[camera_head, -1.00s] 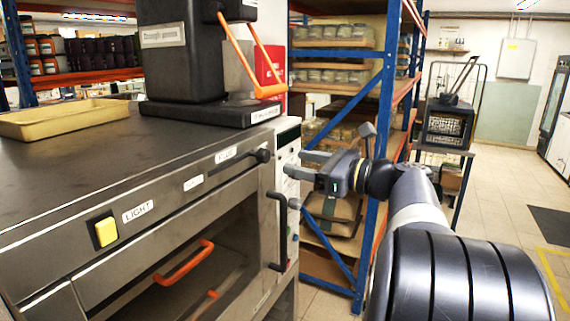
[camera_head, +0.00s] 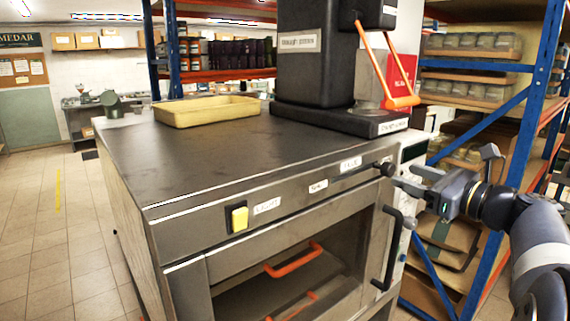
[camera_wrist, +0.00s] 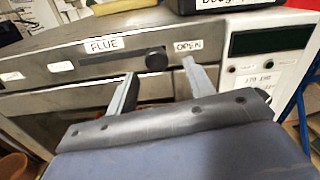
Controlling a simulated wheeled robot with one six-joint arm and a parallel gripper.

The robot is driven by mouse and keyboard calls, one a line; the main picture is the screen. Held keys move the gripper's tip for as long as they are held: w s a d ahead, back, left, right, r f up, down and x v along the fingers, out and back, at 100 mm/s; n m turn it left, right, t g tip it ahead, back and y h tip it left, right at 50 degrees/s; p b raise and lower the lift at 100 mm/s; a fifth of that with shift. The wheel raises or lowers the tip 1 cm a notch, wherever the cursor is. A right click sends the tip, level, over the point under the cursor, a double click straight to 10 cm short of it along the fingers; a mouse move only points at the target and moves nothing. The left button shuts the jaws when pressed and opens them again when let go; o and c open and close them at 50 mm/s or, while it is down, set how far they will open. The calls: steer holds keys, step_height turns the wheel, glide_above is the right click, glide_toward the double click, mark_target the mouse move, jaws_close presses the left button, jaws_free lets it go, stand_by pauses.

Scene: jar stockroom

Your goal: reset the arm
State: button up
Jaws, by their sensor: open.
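My gripper (camera_head: 416,180) is at the right of the head view, at the oven's front right corner. Its jaws are open and nothing shows held between them. In the wrist view my gripper (camera_wrist: 160,85) has its two fingers spread before the oven front. The black flue knob (camera_wrist: 156,59) shows between and beyond the fingertips, at the end of its slot near the "OPEN" label (camera_wrist: 188,46). In the head view the flue knob (camera_head: 387,169) is close to the fingertips; whether they touch is unclear.
The steel oven (camera_head: 190,185) fills the middle, with a yellow light switch (camera_head: 239,217) and orange handles (camera_head: 294,261) inside. A dough press (camera_head: 320,70) and a yellow tray (camera_head: 207,111) stand on top. Blue-framed jar shelves (camera_head: 545,80) rise behind my arm. Floor (camera_head: 60,240) is clear at left.

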mark_target(390, 171)
steer(key=p+x, duration=0.1)
steer(key=x, duration=0.4)
steer(key=shift+w+a, duration=0.25)
steer(key=shift+s+a+f, duration=0.1)
steer(key=shift+a, duration=0.05)
steer(key=shift+s+a, duration=0.25)
